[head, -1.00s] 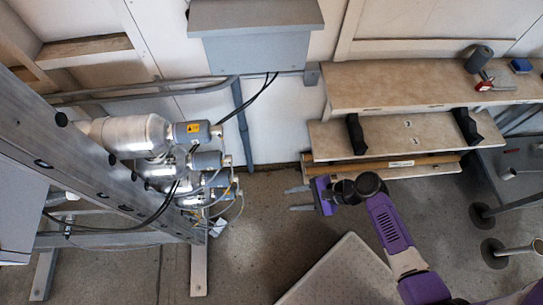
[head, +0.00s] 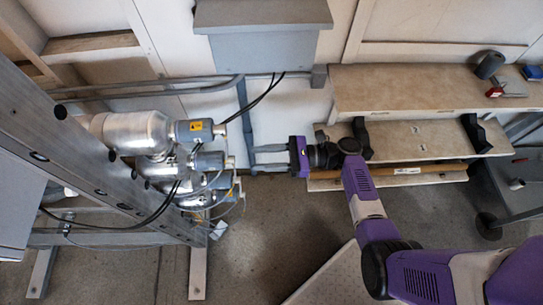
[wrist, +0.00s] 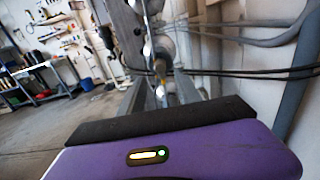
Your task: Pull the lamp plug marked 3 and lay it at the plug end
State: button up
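The UV reactor's steel cylinders (head: 135,131) stick out of the metal frame on the left in the head view. Each ends in a grey lamp plug with cables; the top plug (head: 195,131) has a yellow label, and others (head: 208,161) sit below it. No number 3 is readable. My gripper (head: 256,158) is to the right of the plugs, apart from them, with its two fingers spread, empty, and pointing left. In the wrist view the cylinders (wrist: 160,48) are ahead, beyond my purple gripper body; the fingers are hidden there.
Black cables (head: 250,103) run from the grey wall box (head: 263,45) to the reactor. A stepped wooden shelf (head: 425,88) with black brackets stands on the right. A grey pipe (head: 243,118) runs down the wall behind my gripper. The floor (head: 265,220) below is clear.

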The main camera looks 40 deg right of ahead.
jog(key=x, duration=0.7)
jog(key=shift+p, duration=0.35)
grip_shut()
jog(key=shift+d, duration=0.15)
dwell(1.6)
jog(key=shift+p+v, duration=0.3)
jog(key=shift+v, duration=2.15)
